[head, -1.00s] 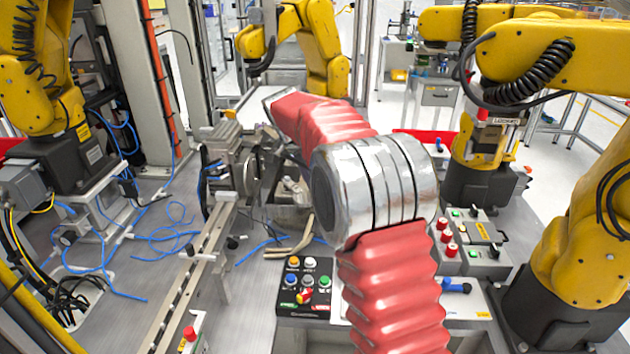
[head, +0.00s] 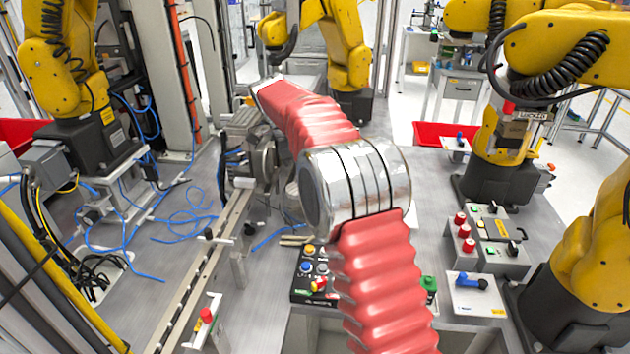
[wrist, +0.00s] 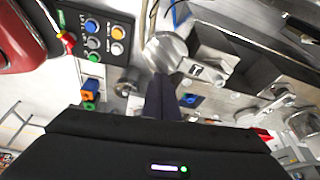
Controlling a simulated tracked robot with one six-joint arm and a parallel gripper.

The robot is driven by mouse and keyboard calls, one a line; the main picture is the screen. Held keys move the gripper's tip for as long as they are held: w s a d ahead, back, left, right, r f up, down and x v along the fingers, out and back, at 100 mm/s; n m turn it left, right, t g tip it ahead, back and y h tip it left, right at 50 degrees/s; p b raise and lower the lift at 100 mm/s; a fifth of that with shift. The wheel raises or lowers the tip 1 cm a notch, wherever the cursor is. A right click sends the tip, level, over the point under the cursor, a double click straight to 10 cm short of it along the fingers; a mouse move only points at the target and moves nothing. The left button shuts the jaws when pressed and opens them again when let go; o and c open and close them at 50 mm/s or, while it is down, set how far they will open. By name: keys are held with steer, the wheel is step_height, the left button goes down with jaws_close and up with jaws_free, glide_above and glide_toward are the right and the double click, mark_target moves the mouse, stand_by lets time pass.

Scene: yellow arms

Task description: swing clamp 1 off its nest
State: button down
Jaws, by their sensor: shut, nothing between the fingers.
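I cannot tell which clamp is number 1, as no clamp numbers are readable. In the head view, a clamp with a blue handle (head: 470,282) lies on a white plate at the right, and one with a red tip (head: 206,316) stands at the lower left. A green-topped one (head: 429,284) is partly behind my red-sleeved arm. In the wrist view, my gripper (wrist: 160,97) shows as dark fingers, shut and empty. They point toward a round metal part (wrist: 165,52) beside a metal fixture. Contact cannot be told. My gripper is hidden in the head view.
A black button box (head: 312,272) stands near my arm; it also shows in the wrist view (wrist: 98,36). A grey box with red knobs (head: 488,240) is to the right. Yellow robot arms (head: 65,70) stand around the table. Blue hoses (head: 180,225) lie loose at the left.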

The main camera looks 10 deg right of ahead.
steer(key=shift+a, duration=0.35)
stand_by(0.3)
steer(key=shift+s+d, duration=0.6)
steer(key=shift+d, duration=1.65)
steer(key=v, duration=1)
steer(key=shift+w+r, duration=0.1)
